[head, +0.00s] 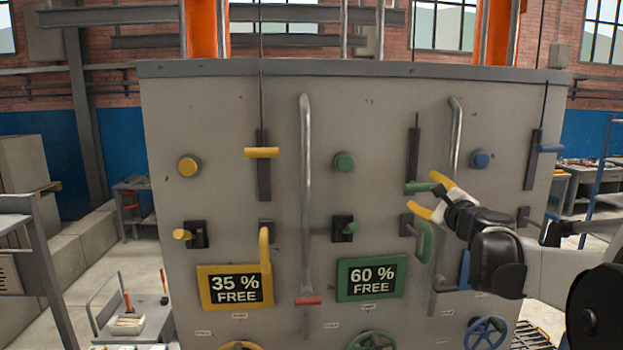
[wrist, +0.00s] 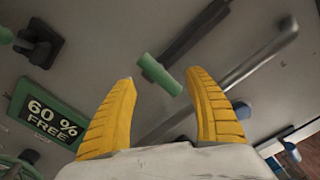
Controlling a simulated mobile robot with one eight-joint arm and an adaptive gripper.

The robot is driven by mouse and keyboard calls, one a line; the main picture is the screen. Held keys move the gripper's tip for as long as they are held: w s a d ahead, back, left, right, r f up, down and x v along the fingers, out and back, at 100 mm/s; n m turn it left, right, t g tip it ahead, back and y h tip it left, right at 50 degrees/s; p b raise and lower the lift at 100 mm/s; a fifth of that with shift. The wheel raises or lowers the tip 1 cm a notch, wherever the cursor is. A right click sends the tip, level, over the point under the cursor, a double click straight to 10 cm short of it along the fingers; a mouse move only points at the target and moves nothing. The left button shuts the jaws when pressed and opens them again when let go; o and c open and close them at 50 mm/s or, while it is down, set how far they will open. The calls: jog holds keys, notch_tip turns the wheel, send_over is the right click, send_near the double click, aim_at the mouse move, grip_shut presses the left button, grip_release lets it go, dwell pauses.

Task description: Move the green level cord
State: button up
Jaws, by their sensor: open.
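The green level cord's handle (head: 417,188) is a short horizontal green bar at the foot of a dark vertical slot on the grey panel. My gripper (head: 432,195) is open beside it, its yellow fingers pointing left at the handle's right end. In the wrist view the green handle (wrist: 160,74) lies just beyond and between the fingertips of my gripper (wrist: 162,80). Nothing is held. Whether a finger touches the handle cannot be told.
A yellow bar handle (head: 262,153) and a blue one (head: 550,149) sit on similar slots. A metal pipe (head: 455,140) runs close to the right of the green cord. A green lever (head: 424,242) is below my gripper. The "60 % FREE" sign (head: 371,279) is lower left.

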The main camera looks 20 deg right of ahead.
aim_at(421, 189)
jog(key=x, duration=0.5)
jog(key=shift+p, duration=0.4)
jog(key=shift+a, duration=0.1)
jog(key=shift+c, duration=0.6)
jog(key=c, duration=1.1)
jog(key=shift+w, duration=0.1)
grip_shut()
